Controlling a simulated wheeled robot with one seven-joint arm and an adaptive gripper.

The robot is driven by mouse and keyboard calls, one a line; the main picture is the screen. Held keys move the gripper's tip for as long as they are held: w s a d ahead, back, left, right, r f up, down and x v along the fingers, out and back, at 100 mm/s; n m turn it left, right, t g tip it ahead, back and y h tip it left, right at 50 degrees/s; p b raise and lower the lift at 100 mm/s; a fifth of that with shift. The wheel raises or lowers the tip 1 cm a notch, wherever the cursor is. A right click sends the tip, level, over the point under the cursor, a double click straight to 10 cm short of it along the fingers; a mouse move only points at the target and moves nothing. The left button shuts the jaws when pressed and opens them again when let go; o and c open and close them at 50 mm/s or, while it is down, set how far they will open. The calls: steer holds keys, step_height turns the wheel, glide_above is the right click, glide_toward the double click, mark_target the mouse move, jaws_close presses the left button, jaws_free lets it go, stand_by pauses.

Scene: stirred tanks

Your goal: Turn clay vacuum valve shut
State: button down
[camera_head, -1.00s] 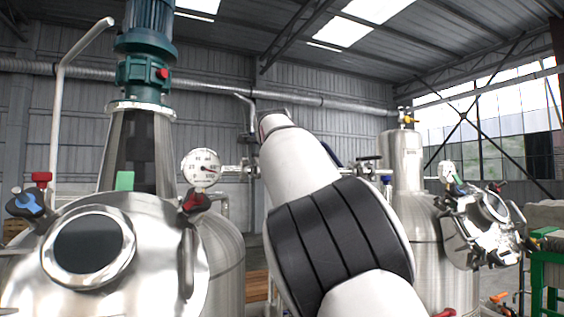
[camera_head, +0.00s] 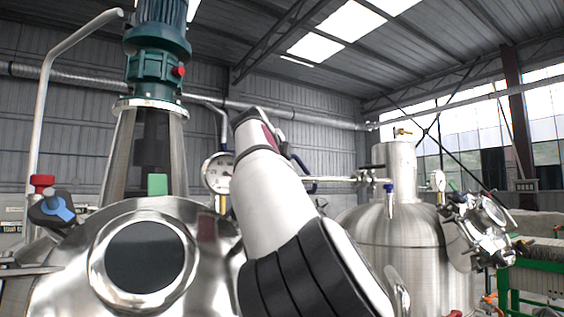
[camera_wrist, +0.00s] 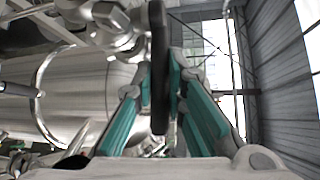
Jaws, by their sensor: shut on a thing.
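In the wrist view, my gripper (camera_wrist: 161,82) has its teal fingers closed from both sides on a long, flat dark handle (camera_wrist: 158,30). The handle runs upward past the fingertips, near shiny pipe fittings. Its colour looks near black here, and I cannot tell from the picture whether it is the clay vacuum valve's handle. In the head view, my white and black arm reaches up and away, and its end and the gripper are hidden behind it. No clay-coloured valve is clearly visible there.
A steel tank (camera_head: 66,268) with a round port and green motor (camera_head: 157,75) stands close on the left. A gauge (camera_head: 217,173) is partly behind my arm. Another steel tank (camera_head: 400,238) with fittings stands right. Red (camera_head: 42,181) and blue (camera_head: 57,208) handles sit far left.

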steer(key=shift+f, duration=0.15)
steer(key=c, duration=1.9)
jaws_free()
steer(key=v, duration=1.2)
